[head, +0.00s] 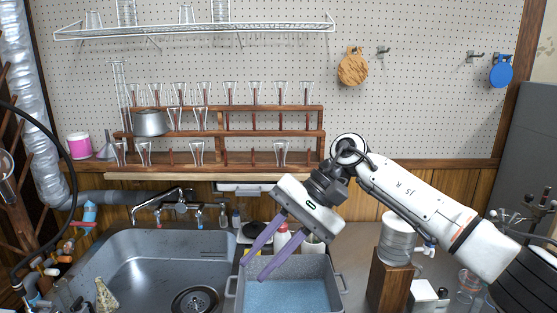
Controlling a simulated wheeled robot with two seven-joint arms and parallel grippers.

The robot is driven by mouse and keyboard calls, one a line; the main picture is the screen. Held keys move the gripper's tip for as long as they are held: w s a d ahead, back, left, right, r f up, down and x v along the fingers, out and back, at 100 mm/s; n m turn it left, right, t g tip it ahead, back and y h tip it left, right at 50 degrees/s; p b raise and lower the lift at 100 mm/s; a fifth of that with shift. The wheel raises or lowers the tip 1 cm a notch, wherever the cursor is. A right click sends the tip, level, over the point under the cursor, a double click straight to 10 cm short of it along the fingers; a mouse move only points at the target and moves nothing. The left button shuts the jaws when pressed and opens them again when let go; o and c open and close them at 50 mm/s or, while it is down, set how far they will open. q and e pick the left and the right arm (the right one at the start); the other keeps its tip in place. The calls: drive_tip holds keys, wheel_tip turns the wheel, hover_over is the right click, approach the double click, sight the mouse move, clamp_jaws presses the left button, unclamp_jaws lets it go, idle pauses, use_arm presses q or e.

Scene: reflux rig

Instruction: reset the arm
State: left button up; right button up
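My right arm (425,205) comes in from the right. Its gripper (254,265) hangs tilted down and to the left, above the grey tub's back left part. Its two purple fingers stand apart with nothing seen between them, so it is open. The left gripper is not in this view.
A steel sink (135,262) lies at the left, with a tap (165,203) behind it. A grey tub (333,270) with a blue inside stands right of it. A wooden block (390,285) bears a clear container (397,240). A wooden rack (270,157) holds several glasses behind.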

drive_tip(key=s+a+f+m+y, duration=0.2)
drive_tip(key=s+a+m+y, duration=0.3)
drive_tip(key=a+m+y, duration=0.7)
drive_tip(key=w+d+f+n+t+h, duration=0.1)
drive_tip(key=d+f+n+t+h, duration=0.6)
drive_tip(key=n, duration=1)
drive_tip(key=w+d+f+n+t+h, duration=0.25)
drive_tip(key=d+f+n+t, duration=0.8)
drive_tip(key=n, duration=0.65)
drive_tip(key=s+d+f+m+g+h, duration=0.3)
drive_tip(key=s+d+f+m, duration=0.4)
drive_tip(key=s+f, duration=0.3)
drive_tip(key=s+d+f+m+g+h, duration=0.3)
drive_tip(key=s+d+f+m+h, duration=0.2)
drive_tip(key=s+f+m, duration=0.5)
drive_tip(key=s+d, duration=0.2)
drive_tip(key=s, duration=0.1)
drive_tip(key=shift+s+f, duration=0.2)
drive_tip(key=shift+f, duration=0.05)
drive_tip(key=shift+d, duration=0.1)
